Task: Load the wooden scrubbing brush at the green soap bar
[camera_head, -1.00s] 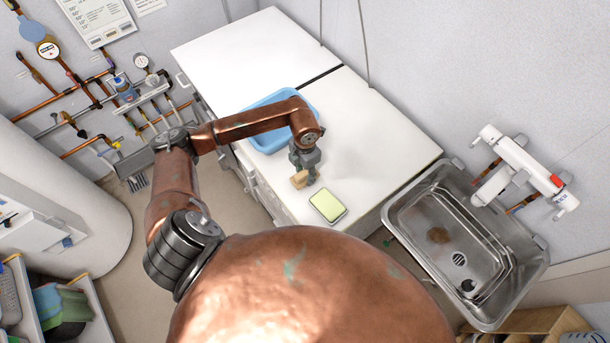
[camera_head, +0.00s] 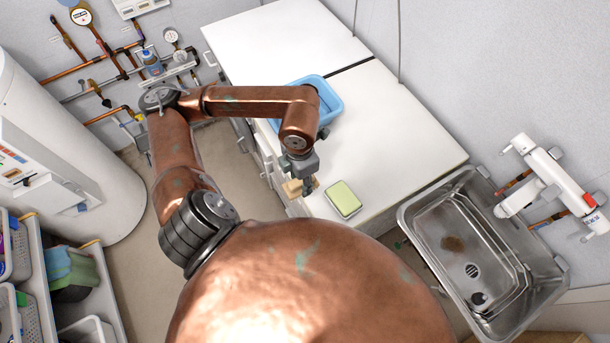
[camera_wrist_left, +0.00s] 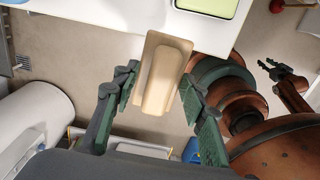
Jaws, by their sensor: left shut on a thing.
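The wooden scrubbing brush (camera_head: 292,188) is a pale tan block held in my left gripper (camera_head: 306,186), at the front edge of the white counter. In the left wrist view the brush (camera_wrist_left: 164,78) lies between the two dark green fingers (camera_wrist_left: 158,105), with floor below much of it. The left gripper is shut on it. The green soap bar (camera_head: 343,197) lies on the counter near its front edge, to the right of the brush and apart from it. Its lower part shows at the top of the wrist view (camera_wrist_left: 210,5). My right gripper (camera_wrist_left: 277,70) shows small at the right there; its opening is unclear.
A blue basin (camera_head: 325,98) stands on the counter behind my left arm. A metal sink (camera_head: 470,250) is at the right, with a white heater unit (camera_head: 548,180) above it. The counter (camera_head: 400,130) right of the basin is clear. Shelves with bins (camera_head: 30,260) stand at lower left.

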